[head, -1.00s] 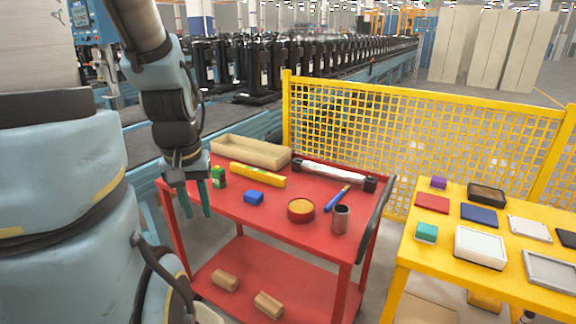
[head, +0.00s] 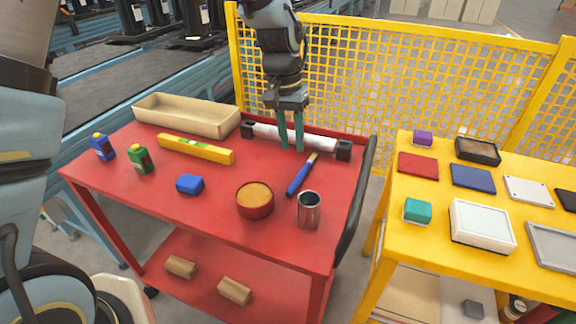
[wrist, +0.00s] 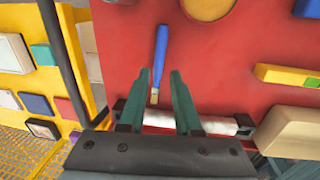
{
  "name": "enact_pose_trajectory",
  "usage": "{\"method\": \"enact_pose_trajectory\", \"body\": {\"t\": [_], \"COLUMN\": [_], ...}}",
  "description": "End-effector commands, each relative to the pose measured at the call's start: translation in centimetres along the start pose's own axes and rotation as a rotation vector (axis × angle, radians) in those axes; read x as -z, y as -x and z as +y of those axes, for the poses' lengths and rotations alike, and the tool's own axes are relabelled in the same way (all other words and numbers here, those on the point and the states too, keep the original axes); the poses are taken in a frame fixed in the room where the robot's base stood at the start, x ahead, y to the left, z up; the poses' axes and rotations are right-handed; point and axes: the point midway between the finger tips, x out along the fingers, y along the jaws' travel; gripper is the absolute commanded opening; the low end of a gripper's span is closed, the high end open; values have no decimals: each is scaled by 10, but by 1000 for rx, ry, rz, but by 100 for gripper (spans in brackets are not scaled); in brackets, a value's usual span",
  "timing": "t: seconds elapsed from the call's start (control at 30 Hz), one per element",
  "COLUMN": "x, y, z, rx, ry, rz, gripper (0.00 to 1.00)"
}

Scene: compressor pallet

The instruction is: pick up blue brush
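The blue brush (head: 302,175) lies on the red cart top with its tan bristle end toward the back. My gripper (head: 291,148) hangs above the rear of the cart, pointing down, near the white roll and behind the brush's bristle end. Its two green fingers are apart with nothing between them. In the wrist view the blue brush (wrist: 160,55) lies ahead of the open gripper (wrist: 176,75), with its bristle end close to the left finger.
On the red cart (head: 130,190) are a metal cup (head: 308,210), a round tub (head: 255,200), a blue block (head: 189,184), a yellow level (head: 195,149), a wooden tray (head: 187,123), two bottles and a white roll (head: 320,141). A yellow table (head: 440,235) stands right; yellow mesh fence (head: 420,85) behind.

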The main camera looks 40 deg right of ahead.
Motion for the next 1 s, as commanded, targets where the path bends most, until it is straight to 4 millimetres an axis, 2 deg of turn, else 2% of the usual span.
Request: {"method": "enact_pose_trajectory", "body": {"t": [0.3,0.57,0.8,1.0], "x": [0,0,2,2], "y": [-44,-61,-92,-105], "z": [1,0,0,0], "rx": [0,0,0,0], "ry": [-2,-1,-2,-2], "rz": [-3,-3,-4,-1], "gripper": [32,32,32,32]}}
